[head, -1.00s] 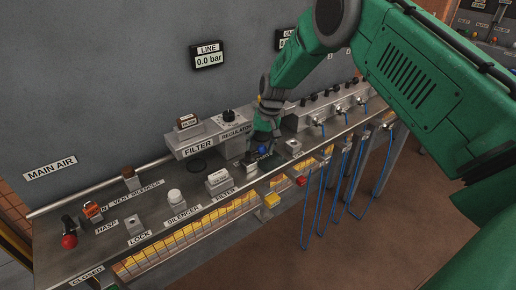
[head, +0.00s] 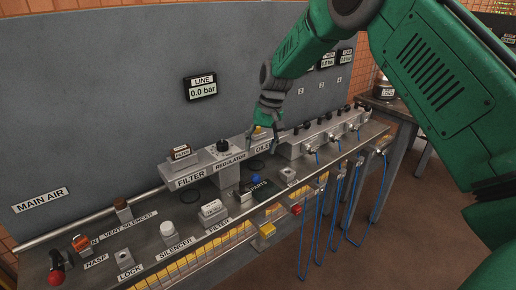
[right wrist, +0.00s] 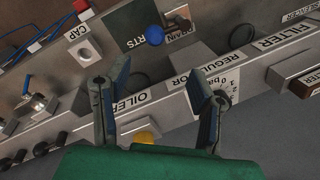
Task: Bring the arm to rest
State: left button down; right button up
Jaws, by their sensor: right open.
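My right arm (head: 420,75) is green and comes in from the upper right of the head view. Its right gripper (head: 266,140) hangs with fingers downward, in front of the grey panel near the oiler block. In the right wrist view the gripper (right wrist: 158,73) has its two fingers wide apart, with nothing between them. The oiler label and the regulator label (right wrist: 203,75) lie beyond the fingers. My left gripper is in neither view.
The bench (head: 140,278) carries a filter label (head: 191,179), a dark parts tray (head: 240,190) with a blue piece (head: 257,180), a white silencer (head: 167,228) and a red knob (head: 57,278). Blue hoses (head: 305,220) hang at its front. A side table (head: 400,115) stands at right.

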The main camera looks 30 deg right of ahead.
jog(key=shift+d, duration=0.15)
jog(key=shift+f, duration=0.1)
jog(key=s+a+f+n+h+b, duration=0.1)
jog(key=s+a+f, duration=0.2)
jog(key=s+f, duration=0.6)
jog(key=s+a+f+n+h, duration=0.1)
jog(key=s+a+f, duration=0.35)
jog(key=f, duration=0.75)
jog(key=s+a+f+n+b, duration=0.1)
jog(key=s+a+f+n, duration=0.1)
jog(key=s, duration=1.1)
jog(key=s+a+f+n, duration=0.2)
jog(key=s+f, duration=0.1)
jog(key=s, duration=1.1)
jog(key=shift+a+f+n+b, duration=0.2)
jog(key=shift+n+b, duration=0.1)
jog(key=shift+b, duration=0.1)
